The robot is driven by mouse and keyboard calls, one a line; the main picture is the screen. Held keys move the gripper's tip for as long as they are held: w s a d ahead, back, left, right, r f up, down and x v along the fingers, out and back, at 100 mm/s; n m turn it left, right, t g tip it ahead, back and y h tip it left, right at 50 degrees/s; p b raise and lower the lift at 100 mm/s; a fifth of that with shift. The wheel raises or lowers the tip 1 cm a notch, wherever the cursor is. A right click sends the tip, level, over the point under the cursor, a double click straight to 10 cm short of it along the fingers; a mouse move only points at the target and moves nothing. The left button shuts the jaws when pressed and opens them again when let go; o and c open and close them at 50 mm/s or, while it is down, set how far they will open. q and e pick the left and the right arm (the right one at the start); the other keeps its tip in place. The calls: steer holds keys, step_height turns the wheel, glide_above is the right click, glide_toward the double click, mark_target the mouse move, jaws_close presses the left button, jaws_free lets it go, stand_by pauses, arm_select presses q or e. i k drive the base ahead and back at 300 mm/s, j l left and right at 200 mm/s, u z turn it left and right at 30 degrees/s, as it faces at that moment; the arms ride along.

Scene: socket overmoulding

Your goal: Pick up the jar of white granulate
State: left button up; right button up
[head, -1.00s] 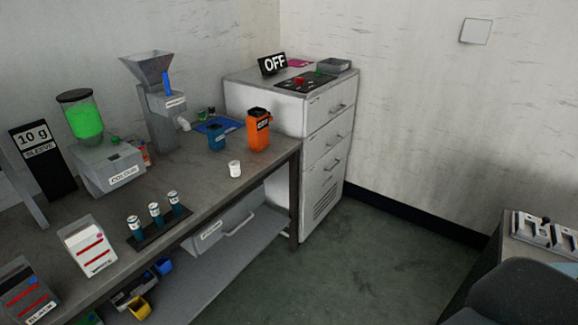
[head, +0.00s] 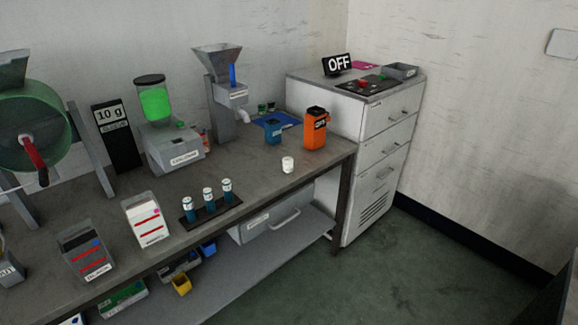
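A small white jar-like container (head: 288,165) stands upright on the grey workbench (head: 262,188), near its front edge towards the right end. It is too small to make out its contents. A white box with red stripes (head: 147,221) stands further left near the front edge; its label is hard to read. Neither of my grippers is in view.
Three blue vials (head: 207,200) stand in a dark rack between the box and the jar. An orange container (head: 315,128), a blue cup (head: 272,130) and a grey hopper machine (head: 222,95) stand behind. Floor (head: 420,262) is clear at right.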

mark_target(287, 161)
steer(key=i+l+u, duration=0.15)
steer(key=i+l, duration=0.15)
steer(key=i+l+u, duration=0.1)
steer(key=i+l, duration=0.15)
steer(key=i+l+u, duration=0.15)
steer(key=i+l, duration=0.15)
steer(key=l, duration=0.15)
steer(key=i+l+u, duration=0.15)
steer(key=l, duration=0.25)
steer(key=i+l+u, duration=0.1)
steer(key=i+l, duration=0.2)
steer(key=l, duration=0.1)
